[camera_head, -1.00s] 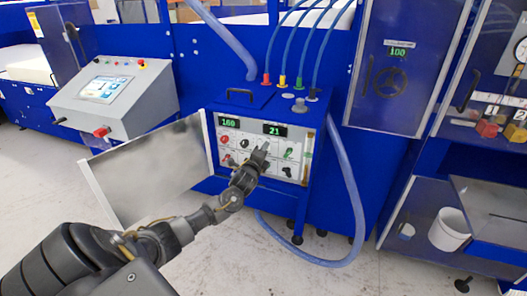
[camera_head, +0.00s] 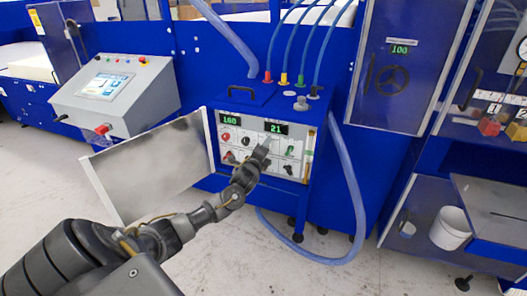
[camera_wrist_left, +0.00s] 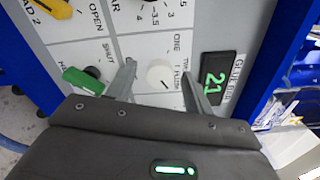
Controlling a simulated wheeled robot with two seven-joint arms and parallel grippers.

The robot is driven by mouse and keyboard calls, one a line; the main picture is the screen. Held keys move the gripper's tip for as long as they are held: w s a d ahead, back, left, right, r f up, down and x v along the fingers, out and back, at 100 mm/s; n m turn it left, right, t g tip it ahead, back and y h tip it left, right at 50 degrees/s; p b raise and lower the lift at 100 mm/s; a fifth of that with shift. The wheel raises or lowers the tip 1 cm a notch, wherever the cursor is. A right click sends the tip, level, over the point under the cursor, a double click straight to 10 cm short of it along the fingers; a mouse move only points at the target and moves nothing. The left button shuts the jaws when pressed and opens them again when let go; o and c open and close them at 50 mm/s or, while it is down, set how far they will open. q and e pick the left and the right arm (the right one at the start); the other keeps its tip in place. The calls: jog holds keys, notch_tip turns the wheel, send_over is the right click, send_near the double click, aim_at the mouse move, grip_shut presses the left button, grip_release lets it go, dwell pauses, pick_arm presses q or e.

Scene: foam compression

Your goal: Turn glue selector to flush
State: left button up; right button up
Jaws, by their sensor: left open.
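The glue selector is a small round white knob (camera_wrist_left: 160,76) on the white control panel, with the labels ONE and FLUSH printed beside it in the left wrist view. Which way the knob points is hard to tell. My left gripper (camera_wrist_left: 158,70) is open, with one finger on each side of the knob; whether either finger touches it is unclear. In the head view my left gripper (camera_head: 265,146) reaches the upper middle of the panel (camera_head: 232,157) and hides the knob. My right gripper is not in view.
A blue hose (camera_head: 352,190) hangs on the right. A touchscreen console (camera_head: 110,90) stands farther left.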

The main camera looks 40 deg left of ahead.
pick_arm(q)
jog(key=b+v, duration=0.2)
jog(key=v, duration=0.8)
jog(key=shift+s, duration=0.35)
jog(key=shift+d, duration=0.15)
